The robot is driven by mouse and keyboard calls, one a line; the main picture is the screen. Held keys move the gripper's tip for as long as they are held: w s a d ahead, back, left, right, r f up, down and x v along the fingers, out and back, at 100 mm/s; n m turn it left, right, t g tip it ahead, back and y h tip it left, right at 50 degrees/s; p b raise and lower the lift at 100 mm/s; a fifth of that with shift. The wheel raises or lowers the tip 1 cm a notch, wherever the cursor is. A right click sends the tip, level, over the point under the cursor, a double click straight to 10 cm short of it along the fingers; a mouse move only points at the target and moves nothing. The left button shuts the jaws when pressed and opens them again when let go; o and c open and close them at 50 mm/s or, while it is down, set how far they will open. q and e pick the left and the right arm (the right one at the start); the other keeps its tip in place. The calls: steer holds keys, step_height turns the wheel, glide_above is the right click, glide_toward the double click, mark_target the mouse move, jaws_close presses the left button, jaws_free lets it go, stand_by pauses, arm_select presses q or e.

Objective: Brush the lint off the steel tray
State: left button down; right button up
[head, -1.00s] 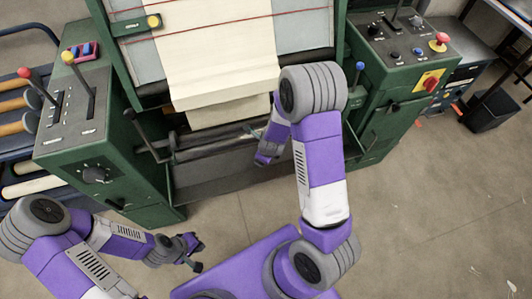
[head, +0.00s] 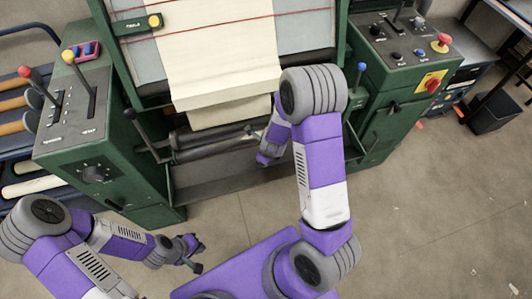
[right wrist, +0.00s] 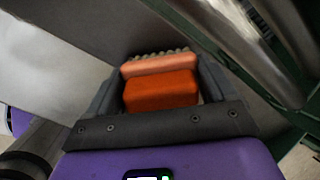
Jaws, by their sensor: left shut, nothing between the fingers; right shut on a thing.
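The steel tray (head: 225,174) is a dark grey surface low in the front of the green machine, under the rollers. It also shows as a grey surface in the right wrist view (right wrist: 85,30). I cannot make out lint on it. My right gripper (right wrist: 160,80) is shut on an orange brush (right wrist: 160,90) with pale bristles pointing away from the wrist, over or at the tray. I cannot tell whether the bristles touch it. In the head view my right arm mostly hides this gripper and the brush. My left gripper (head: 197,267) is shut and empty at lower left, away from the machine.
Cream cloth (head: 220,75) hangs down above the rollers (head: 210,143). Green side cabinets with levers flank the tray, the left one (head: 90,150) and the right one (head: 390,85). A rack of rolls (head: 15,125) stands at far left. The floor at right is mostly clear.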

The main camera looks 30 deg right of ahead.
steer(key=shift+w+f+b, duration=0.25)
steer(key=shift+f+b, duration=0.25)
steer(key=shift+f, duration=0.1)
steer(key=shift+d, duration=0.1)
steer(key=shift+s+d+r+b, duration=0.1)
steer(key=shift+s+d+b, duration=0.2)
steer(key=shift+d, duration=0.65)
steer(key=shift+s+d+b, duration=0.2)
steer(key=shift+d+b, duration=0.1)
steer(key=shift+d, duration=0.6)
steer(key=shift+s+d+b, duration=0.25)
steer(key=shift+d+b, duration=0.1)
steer(key=shift+d, duration=0.6)
steer(key=shift+s+d+b, duration=0.2)
steer(key=shift+d+b, duration=0.15)
steer(key=shift+d, duration=0.55)
steer(key=shift+w+a+p, duration=0.3)
steer(key=shift+a+p, duration=0.05)
steer(key=shift+a, duration=0.9)
steer(key=shift+w+a+p, duration=0.3)
steer(key=shift+a+p, duration=0.1)
steer(key=shift+a, duration=0.9)
steer(key=shift+w+a+p, duration=0.3)
steer(key=shift+a+p, duration=0.05)
steer(key=shift+a, duration=0.9)
